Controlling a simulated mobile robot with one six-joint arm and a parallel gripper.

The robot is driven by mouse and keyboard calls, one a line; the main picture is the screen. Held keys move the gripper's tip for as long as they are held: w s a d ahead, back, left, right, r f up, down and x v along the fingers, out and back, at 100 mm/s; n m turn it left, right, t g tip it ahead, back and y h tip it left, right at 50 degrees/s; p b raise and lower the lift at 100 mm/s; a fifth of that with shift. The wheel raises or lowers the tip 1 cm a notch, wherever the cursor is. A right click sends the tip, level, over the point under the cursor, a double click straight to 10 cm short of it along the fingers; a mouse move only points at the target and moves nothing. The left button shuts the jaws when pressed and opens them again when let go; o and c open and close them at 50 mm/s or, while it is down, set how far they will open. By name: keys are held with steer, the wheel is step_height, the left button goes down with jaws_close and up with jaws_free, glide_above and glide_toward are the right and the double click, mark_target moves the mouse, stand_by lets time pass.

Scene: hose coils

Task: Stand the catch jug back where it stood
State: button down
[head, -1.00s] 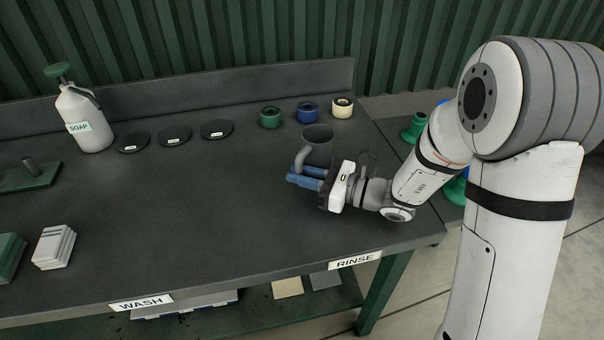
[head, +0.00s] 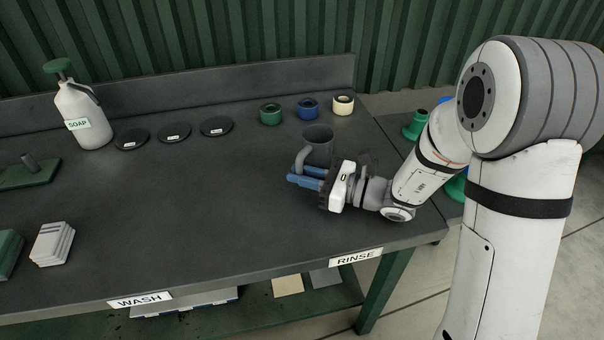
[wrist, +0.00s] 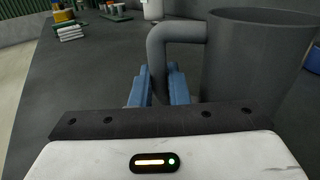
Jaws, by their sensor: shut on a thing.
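The catch jug (head: 319,143) is a grey cup with a thick handle (head: 300,158). It is upright at the right part of the dark bench, above the RINSE label. My gripper (head: 306,177) has blue fingers and is shut on the jug's handle. In the wrist view the jug (wrist: 255,60) fills the right side, and its handle (wrist: 158,65) comes down between the blue fingers (wrist: 160,88). The jug's base is hidden behind my gripper, so I cannot tell whether it touches the bench.
Green (head: 270,114), blue (head: 308,109) and cream (head: 343,104) rings lie behind the jug. Three dark discs (head: 174,133) and a soap bottle (head: 82,115) stand further left. A stack of pale blocks (head: 52,243) is at front left. The bench middle (head: 190,210) is clear.

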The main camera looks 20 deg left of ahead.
steer(key=c, duration=1.3)
jaws_free()
steer(key=shift+s+d, duration=0.15)
steer(key=shift+d, duration=1.85)
steer(key=shift+s+d, duration=0.1)
steer(key=shift+d, duration=1.9)
steer(key=shift+s+d+r+p, duration=0.1)
steer(key=shift+d+p, duration=0.2)
steer(key=shift+d, duration=1.7)
steer(key=shift+s+d+p, duration=0.1)
steer(key=shift+d+p, duration=0.15)
steer(key=shift+d, duration=1.7)
